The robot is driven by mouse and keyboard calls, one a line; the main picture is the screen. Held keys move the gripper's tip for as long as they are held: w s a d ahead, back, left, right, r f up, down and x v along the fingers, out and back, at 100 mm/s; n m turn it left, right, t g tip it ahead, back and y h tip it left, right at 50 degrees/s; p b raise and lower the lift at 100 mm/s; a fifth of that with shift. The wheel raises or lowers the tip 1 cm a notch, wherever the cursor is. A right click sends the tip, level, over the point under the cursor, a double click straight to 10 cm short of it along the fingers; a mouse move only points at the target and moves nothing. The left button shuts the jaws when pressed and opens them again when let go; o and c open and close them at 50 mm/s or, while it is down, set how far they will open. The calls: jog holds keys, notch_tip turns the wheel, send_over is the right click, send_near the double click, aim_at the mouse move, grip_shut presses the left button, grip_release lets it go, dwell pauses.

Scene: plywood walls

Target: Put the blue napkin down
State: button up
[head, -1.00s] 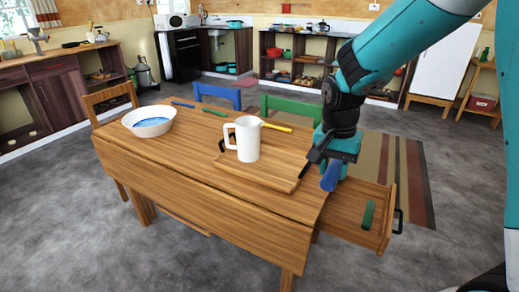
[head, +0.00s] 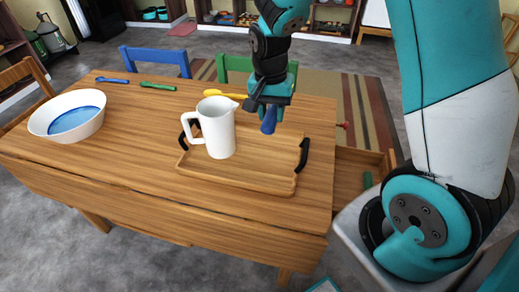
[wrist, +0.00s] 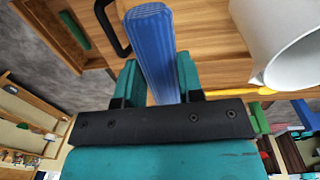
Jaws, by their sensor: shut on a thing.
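The blue napkin (head: 268,120) is a folded or rolled ribbed strip. My gripper (head: 266,104) is shut on it and holds it over the back right part of the wooden tray, with its free end hanging down. In the wrist view the napkin (wrist: 152,50) sticks out from between the two teal fingers (wrist: 157,85). I cannot tell whether its lower end touches the tray.
A white pitcher (head: 218,128) stands on the wooden tray (head: 235,183), left of my gripper. A white and blue bowl (head: 68,116), blue, green (head: 158,86) and yellow (head: 222,95) utensils lie on the table (head: 120,150). An open drawer (head: 350,180) is at right.

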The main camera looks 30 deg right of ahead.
aim_at(271, 162)
notch_tip(271, 162, down, 15)
jog(key=shift+f, duration=0.1)
jog(key=shift+f, duration=0.1)
dwell(0.3)
jog(key=o, duration=0.9)
jog(key=r, duration=1.1)
jog(key=shift+w+a+r, duration=0.2)
jog(key=shift+r, duration=0.2)
jog(key=s+a+r+n+y, duration=0.2)
jog(key=s+a+r+n, duration=0.5)
jog(key=s+r+n, duration=0.1)
jog(key=s+a+r+n+y, duration=0.2)
jog(key=s+a+r+n, duration=0.6)
jog(key=s, duration=0.4)
jog(key=shift+s+r+y, duration=0.25)
jog(key=shift+r+y, duration=0.05)
jog(key=shift+r, duration=0.55)
